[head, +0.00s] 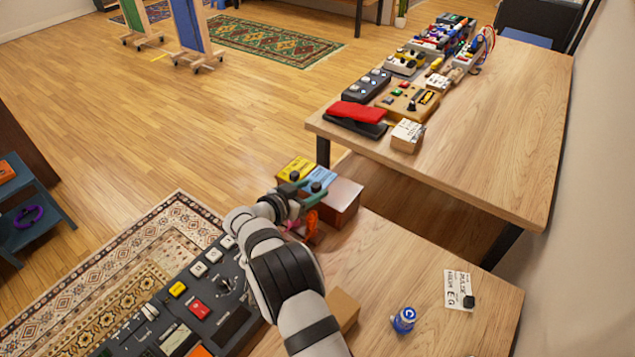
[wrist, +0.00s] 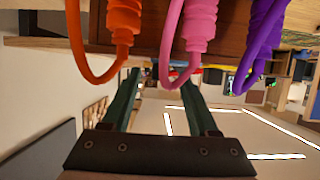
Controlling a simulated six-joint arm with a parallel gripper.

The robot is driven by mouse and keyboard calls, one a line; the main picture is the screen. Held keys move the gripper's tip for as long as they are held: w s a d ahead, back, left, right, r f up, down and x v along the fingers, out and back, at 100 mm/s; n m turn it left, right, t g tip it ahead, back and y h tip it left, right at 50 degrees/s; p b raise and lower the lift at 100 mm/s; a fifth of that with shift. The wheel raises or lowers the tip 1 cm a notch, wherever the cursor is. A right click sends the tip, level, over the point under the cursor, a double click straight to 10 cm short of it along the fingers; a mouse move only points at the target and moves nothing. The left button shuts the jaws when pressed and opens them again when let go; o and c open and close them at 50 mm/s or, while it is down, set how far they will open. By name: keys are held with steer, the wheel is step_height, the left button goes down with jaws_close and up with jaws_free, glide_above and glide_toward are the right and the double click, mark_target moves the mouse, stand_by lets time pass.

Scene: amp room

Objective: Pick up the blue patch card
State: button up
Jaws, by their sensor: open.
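The blue patch card (head: 319,178) lies on top of a reddish-brown box (head: 341,198) in the head view, with a dark knob on it. A yellow card (head: 296,167), also with a dark knob, lies beside it on the far left. My gripper (head: 299,192) is open at the near left side of the blue card; touching or apart cannot be told. In the wrist view its two green fingers (wrist: 161,77) are spread with no card clearly between them. The blue card cannot be made out surely there.
Orange (wrist: 122,30), pink (wrist: 200,25) and purple (wrist: 262,35) cables hang close to the fingers in the wrist view. A control panel (head: 190,305) lies left of my arm.

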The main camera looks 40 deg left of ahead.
jaws_close()
stand_by(0.3)
